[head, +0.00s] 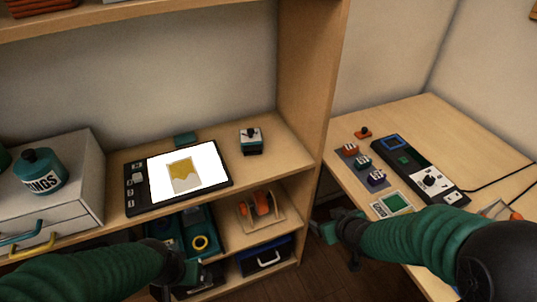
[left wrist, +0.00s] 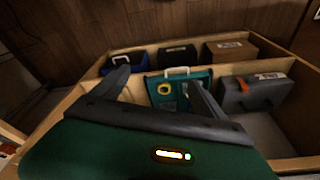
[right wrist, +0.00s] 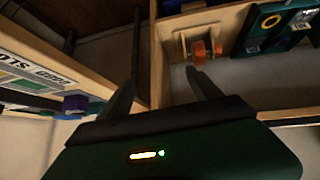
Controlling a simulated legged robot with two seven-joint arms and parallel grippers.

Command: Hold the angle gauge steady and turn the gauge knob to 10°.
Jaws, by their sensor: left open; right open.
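No part in view is clearly marked as the angle gauge. A black device (head: 410,165) on the right desk carries a white dial with a dark knob (head: 430,181). A small teal and white block with a black knob on top (head: 251,141) stands on the shelf top; I cannot tell which of the two is the gauge. My right gripper (head: 326,228) is open and empty, between the shelf and the desk, apart from both devices; its fingers show in the right wrist view (right wrist: 160,90). My left gripper (head: 178,272) is open and empty, low before the shelf; it shows in the left wrist view (left wrist: 160,90).
A black tablet (head: 222,190) with a lit screen lies on the shelf top. A teal tin (head: 40,172) stands on a white drawer box (head: 85,185). Cases and an orange-wheeled part (head: 262,204) fill the lower shelves. Small coloured connectors (head: 363,162) and cables lie on the desk.

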